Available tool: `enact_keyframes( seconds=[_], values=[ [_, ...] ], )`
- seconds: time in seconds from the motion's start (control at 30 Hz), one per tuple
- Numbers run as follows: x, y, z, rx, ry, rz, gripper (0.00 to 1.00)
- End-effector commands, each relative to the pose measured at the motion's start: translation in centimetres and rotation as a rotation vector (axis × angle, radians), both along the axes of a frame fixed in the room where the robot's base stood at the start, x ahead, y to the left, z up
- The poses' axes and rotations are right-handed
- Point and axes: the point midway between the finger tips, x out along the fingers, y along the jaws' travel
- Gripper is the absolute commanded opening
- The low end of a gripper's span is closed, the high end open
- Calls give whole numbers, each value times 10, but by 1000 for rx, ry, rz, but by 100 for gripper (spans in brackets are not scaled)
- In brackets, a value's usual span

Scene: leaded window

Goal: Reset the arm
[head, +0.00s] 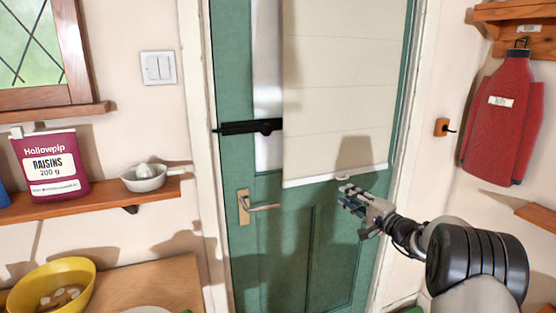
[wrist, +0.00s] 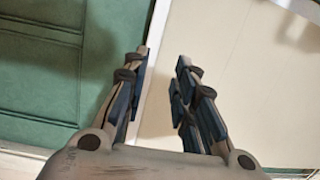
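My gripper (head: 350,200) is raised in front of the green door (head: 265,275), near the lower edge of the cream blind (head: 345,90) that hangs over the door's window. In the wrist view my gripper (wrist: 160,75) shows its two fingers spread apart, with nothing between them. Behind the fingers the wrist view shows the green door (wrist: 45,75) on the left and the pale blind (wrist: 250,90) on the right. I cannot tell whether the fingertips touch the blind.
A door handle (head: 260,207) is left of my gripper. A black bolt (head: 248,127) is above it. A shelf (head: 95,205) at left holds a raisins bag (head: 50,165) and a citrus squeezer (head: 145,177). A yellow bowl (head: 75,273) is lower left.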

Motion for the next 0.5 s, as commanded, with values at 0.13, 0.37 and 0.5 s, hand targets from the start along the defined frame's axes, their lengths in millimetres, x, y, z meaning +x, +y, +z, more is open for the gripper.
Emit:
enact_keyframes(
  seconds=[0.13,0.37,0.5],
  values=[
    [-55,90,45,-141,94,206,25],
    [-177,183,66,-412,266,449,25],
    [-262,210,63,-605,362,546,25]
  ],
)
